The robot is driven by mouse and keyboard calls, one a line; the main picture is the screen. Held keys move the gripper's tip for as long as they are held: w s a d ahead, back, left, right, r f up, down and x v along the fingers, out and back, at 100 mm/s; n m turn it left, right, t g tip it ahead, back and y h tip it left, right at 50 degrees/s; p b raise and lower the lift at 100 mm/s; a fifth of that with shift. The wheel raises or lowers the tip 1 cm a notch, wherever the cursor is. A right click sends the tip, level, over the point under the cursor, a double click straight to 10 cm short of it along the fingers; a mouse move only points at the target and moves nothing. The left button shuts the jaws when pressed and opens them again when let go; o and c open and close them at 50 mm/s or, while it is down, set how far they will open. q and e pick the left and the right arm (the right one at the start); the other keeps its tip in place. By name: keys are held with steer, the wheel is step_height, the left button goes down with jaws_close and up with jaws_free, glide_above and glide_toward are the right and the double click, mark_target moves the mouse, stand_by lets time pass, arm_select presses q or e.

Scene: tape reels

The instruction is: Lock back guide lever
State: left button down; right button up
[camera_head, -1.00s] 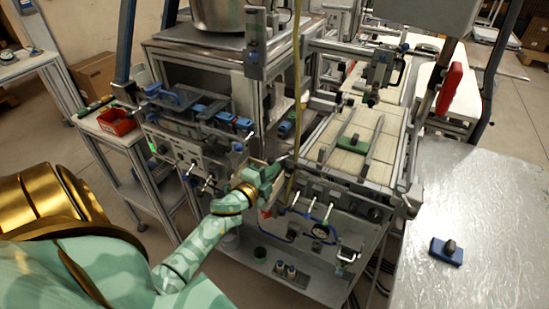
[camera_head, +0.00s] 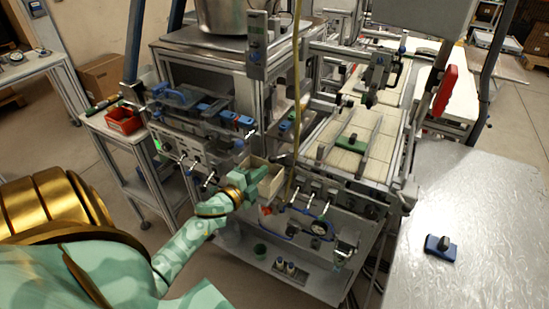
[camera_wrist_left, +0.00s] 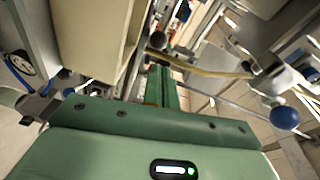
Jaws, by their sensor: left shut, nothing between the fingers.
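My left gripper (camera_head: 254,172) is shut and empty, at the front of the machine, just left of an open tan box (camera_head: 271,184). In the left wrist view its green fingers (camera_wrist_left: 163,80) are together and point away from the camera. Several small levers show on the machine front, among them pale-handled ones (camera_head: 316,197) right of the gripper. I cannot tell which is the back guide lever. A thin rod with a blue ball knob (camera_wrist_left: 285,117) shows right of the fingers in the left wrist view, apart from them. My right gripper is out of view.
The conveyor guide rails (camera_head: 372,145) with a green block (camera_head: 352,141) lie to the right of the gripper. A yellow hose (camera_head: 296,95) hangs close by.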

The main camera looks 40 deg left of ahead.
arm_select(q)
steer(key=s+a, duration=0.1)
steer(key=a, duration=0.1)
steer(key=s+a, duration=0.1)
steer(key=s, duration=0.1)
steer(key=shift+s+a, duration=0.2)
steer(key=shift+a, duration=0.2)
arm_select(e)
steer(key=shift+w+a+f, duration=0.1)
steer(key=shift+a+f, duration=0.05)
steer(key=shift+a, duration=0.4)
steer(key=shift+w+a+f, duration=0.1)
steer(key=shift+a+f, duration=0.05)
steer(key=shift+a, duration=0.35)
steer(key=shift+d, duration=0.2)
